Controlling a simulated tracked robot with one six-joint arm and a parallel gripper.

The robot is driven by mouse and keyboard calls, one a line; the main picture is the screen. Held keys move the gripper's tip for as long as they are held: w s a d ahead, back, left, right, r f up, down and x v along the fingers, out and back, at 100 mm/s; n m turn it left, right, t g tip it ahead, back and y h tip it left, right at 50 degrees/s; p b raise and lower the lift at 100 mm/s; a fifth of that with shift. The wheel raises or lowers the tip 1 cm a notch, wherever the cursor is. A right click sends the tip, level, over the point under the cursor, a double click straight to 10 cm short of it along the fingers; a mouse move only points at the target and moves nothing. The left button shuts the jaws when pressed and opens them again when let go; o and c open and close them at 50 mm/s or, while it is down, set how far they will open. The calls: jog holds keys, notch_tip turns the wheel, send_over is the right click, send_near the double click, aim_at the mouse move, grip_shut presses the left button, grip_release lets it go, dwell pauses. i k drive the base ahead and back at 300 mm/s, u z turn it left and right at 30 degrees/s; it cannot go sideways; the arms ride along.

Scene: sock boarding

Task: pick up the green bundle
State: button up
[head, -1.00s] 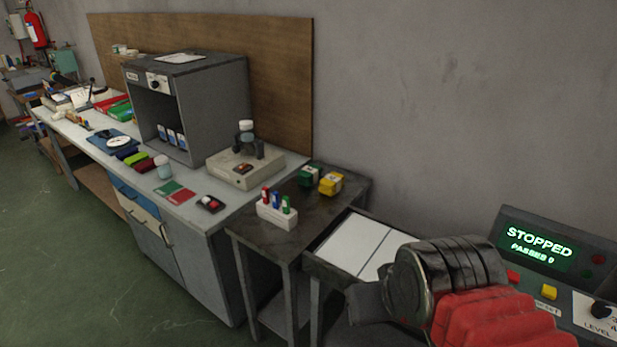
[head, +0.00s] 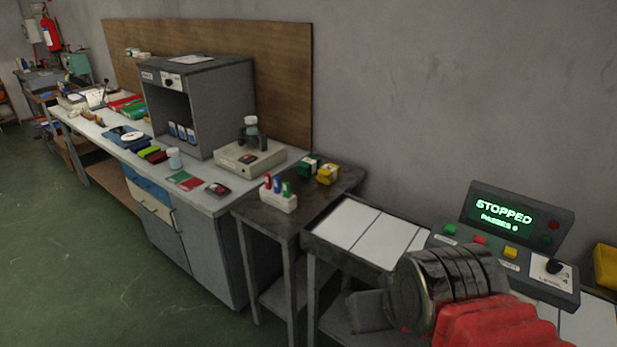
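A dark green bundle with a pale band (head: 308,165) sits on the dark side table (head: 262,220), close beside a yellow bundle (head: 327,174). Both are near the table's back edge. A flat lime-green folded piece (head: 148,152) lies on the long bench among other coloured pieces. My arm, dark with a red ribbed cover, fills the lower right of the head view. My gripper is not in view, so its state is hidden.
A white rack with coloured sticks (head: 278,201) stands at the side table's front. A panelled conveyor-like surface (head: 345,222) adjoins on the right, with a console (head: 503,212) reading STOPPED. The long bench (head: 206,199) runs left. Green floor (head: 90,260) is open in front.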

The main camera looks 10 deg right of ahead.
aim_at(308, 166)
jog(key=k, duration=0.85)
jog(key=z, duration=0.3)
jog(key=i, duration=1.8)
jog(key=u, duration=0.8)
jog(key=i, duration=0.55)
jog(key=u, duration=0.4)
